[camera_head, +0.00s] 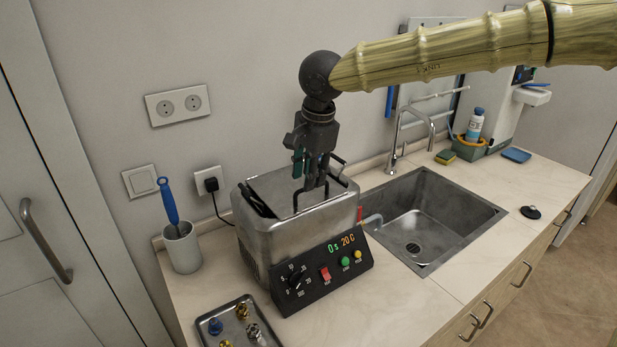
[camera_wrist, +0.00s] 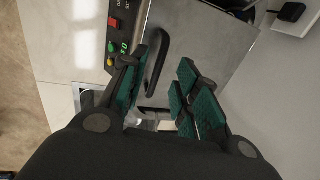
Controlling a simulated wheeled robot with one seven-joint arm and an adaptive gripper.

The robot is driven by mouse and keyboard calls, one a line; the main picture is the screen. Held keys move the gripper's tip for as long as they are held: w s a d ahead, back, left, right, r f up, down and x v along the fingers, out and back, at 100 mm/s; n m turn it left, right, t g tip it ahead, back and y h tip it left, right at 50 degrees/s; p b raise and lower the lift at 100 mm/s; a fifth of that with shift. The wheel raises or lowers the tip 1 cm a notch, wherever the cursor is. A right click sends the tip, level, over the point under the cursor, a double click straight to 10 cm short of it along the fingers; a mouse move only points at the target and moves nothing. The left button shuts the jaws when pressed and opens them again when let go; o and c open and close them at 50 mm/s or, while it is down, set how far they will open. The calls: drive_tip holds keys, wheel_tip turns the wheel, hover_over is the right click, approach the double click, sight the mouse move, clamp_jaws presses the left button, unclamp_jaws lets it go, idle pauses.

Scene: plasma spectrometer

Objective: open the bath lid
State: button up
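The metal bath (camera_head: 292,232) stands on the counter with a dark control panel (camera_head: 322,272) on its front. Its lid (camera_head: 272,187) is a flat metal plate that lies on top and looks closed; it also fills the upper middle of the wrist view (camera_wrist: 195,45). A black loop handle (camera_wrist: 157,62) stands on the lid. My gripper (camera_head: 312,180) points down just over the lid. In the wrist view its green-padded fingers (camera_wrist: 162,92) are apart, with the handle between them, closer to the left finger. I cannot tell whether they touch it.
A sink (camera_head: 425,220) with a tap (camera_head: 410,135) lies right of the bath. A tray (camera_head: 238,325) of small fittings is in front, and a cup (camera_head: 181,248) with a blue-handled brush stands left. The wall with a plugged socket (camera_head: 209,182) is close behind.

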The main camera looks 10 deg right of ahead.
drive_tip(key=shift+a+f, duration=0.1)
drive_tip(key=shift+f, duration=0.6)
drive_tip(key=shift+w+f, duration=0.15)
drive_tip(key=shift+f, duration=0.3)
clamp_jaws()
